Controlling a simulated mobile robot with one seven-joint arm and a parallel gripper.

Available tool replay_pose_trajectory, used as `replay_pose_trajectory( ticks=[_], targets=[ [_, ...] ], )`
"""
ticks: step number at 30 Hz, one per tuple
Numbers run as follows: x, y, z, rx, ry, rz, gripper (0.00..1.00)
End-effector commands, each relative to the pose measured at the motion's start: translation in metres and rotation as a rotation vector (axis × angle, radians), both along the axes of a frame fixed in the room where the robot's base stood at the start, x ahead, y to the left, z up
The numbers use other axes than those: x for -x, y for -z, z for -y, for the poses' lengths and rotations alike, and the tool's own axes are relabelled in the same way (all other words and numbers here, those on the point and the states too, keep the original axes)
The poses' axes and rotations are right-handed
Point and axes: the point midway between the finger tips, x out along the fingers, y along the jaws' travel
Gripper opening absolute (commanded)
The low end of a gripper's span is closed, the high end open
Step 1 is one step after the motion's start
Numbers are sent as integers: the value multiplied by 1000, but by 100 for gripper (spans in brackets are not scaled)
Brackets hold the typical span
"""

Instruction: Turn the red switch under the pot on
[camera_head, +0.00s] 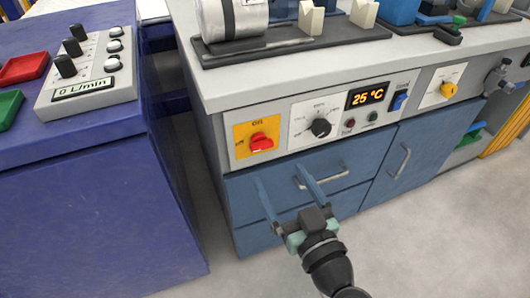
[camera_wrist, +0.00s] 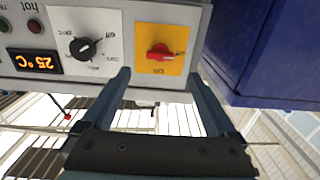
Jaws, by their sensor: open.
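The red switch (camera_head: 261,142) is a rotary knob on a yellow square plate (camera_head: 242,142) at the left end of the grey front panel. It also shows in the wrist view (camera_wrist: 159,53), upside down, between and beyond my fingertips. The pot (camera_head: 232,17) is a shiny metal cylinder on a dark base above the panel, cut off by the top edge. My gripper (camera_head: 287,187) is open and empty, in front of the blue drawers and below the switch, apart from it. It also shows in the wrist view (camera_wrist: 160,83).
Drawer handles (camera_head: 322,178) stick out below. A blue bench (camera_head: 90,220) stands close on the left. Grey floor (camera_head: 430,240) is clear at right.

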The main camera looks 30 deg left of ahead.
Motion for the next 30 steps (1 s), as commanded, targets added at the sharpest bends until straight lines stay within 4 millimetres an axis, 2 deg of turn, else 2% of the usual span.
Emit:
replay_pose_trajectory(
  ticks=[1, 6, 12, 18, 25, 26, 30],
  targets=[
    [-7, 0, -12, 1, -6, 4, 92],
    [-29, 0, -38, 0, -4, 3, 92],
    [-46, 0, -60, 1, -2, 2, 92],
    [-52, 0, -68, 0, -1, 0, 92],
    [-53, 0, -68, 0, 0, 0, 92],
    [-53, 0, -68, 0, 0, 0, 89],
    [-53, 0, -68, 0, 0, 0, 64]
  ],
)
